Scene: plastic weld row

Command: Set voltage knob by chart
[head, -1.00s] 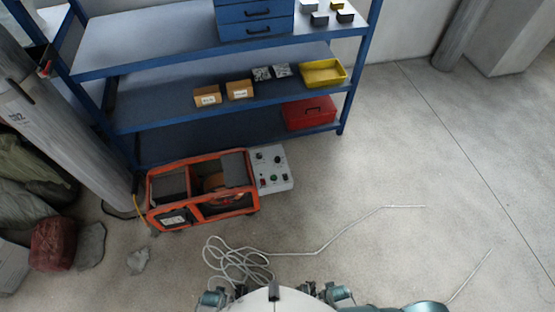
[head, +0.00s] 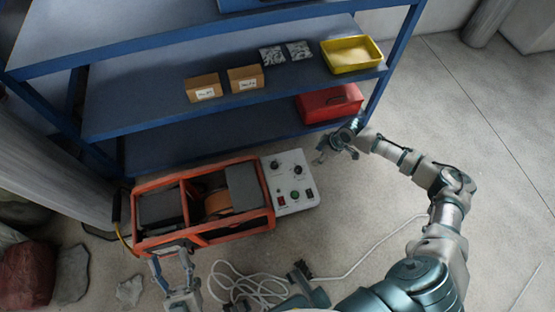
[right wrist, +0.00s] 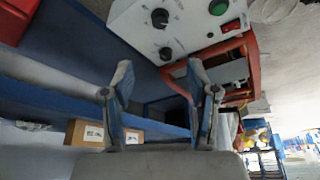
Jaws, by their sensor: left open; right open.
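A pale grey control panel (head: 291,196) sits at the right end of an orange-framed machine (head: 205,205) on the floor. Its face carries black knobs, one of them here (head: 298,170), a green button (head: 295,205) and a red switch (head: 309,193). My right gripper (head: 323,153) is open and empty, just beyond the panel's upper right corner. In the right wrist view, its open fingers (right wrist: 160,78) are apart from two black knobs, an upper (right wrist: 160,18) and a lower (right wrist: 165,53). My left gripper (head: 171,256) is open at the machine's front left.
A blue shelf rack (head: 190,140) stands behind the machine, with cardboard boxes (head: 203,88), a yellow bin (head: 350,54) and a red box (head: 330,103). A white cable (head: 245,285) lies coiled in front. Rocks (head: 72,272) lie at left. Floor at right is clear.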

